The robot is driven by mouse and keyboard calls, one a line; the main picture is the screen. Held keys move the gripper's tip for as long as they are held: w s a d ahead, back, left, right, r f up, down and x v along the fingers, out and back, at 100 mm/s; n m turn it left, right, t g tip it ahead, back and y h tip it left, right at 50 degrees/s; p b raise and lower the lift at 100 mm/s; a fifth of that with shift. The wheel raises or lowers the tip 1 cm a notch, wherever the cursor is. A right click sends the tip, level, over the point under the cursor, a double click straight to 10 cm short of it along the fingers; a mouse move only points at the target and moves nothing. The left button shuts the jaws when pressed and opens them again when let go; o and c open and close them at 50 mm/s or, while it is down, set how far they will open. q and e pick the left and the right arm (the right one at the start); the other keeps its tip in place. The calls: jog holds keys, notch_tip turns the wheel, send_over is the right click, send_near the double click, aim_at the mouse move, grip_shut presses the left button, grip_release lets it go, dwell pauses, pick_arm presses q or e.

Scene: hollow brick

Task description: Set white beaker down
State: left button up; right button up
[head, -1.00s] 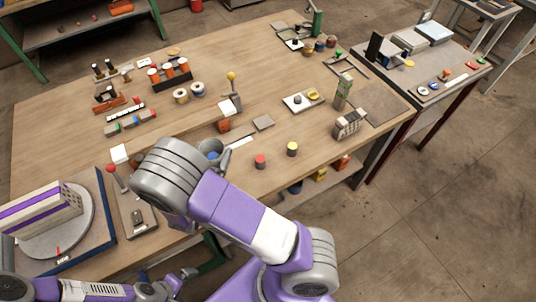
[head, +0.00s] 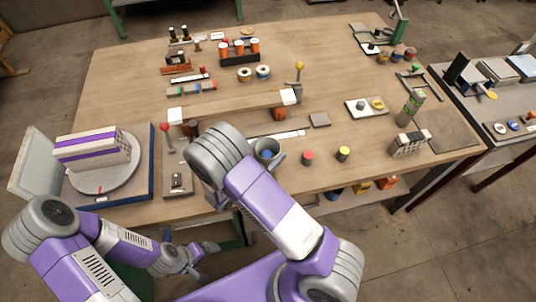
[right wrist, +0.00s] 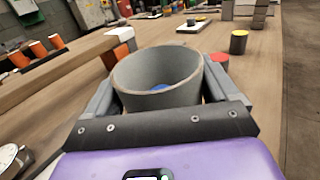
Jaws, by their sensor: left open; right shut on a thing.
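The beaker (head: 267,152) looks grey rather than white, with something blue inside. It stands roughly upright near the front of the wooden table (head: 340,115). In the right wrist view the beaker (right wrist: 158,72) sits between the two fingers of my right gripper (right wrist: 160,88), which is shut on it. Its base is hidden, so I cannot tell whether it touches the table. In the head view my right arm hides most of that gripper. My left gripper (head: 203,251) is open and empty, low in front of the table's front edge.
A red-topped cylinder (head: 308,158) and a yellow-topped cylinder (head: 343,153) stand right of the beaker. A long beam with white ends (head: 235,106) lies behind it, and a white strip (head: 290,134) is closer. A turntable (head: 100,178) is at left. Bare wood shows right of the strip.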

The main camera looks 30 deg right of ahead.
jog(key=shift+f, duration=0.65)
jog(key=shift+f, duration=0.1)
jog(key=o, duration=0.9)
jog(key=shift+f, duration=0.1)
jog(key=shift+o, duration=0.7)
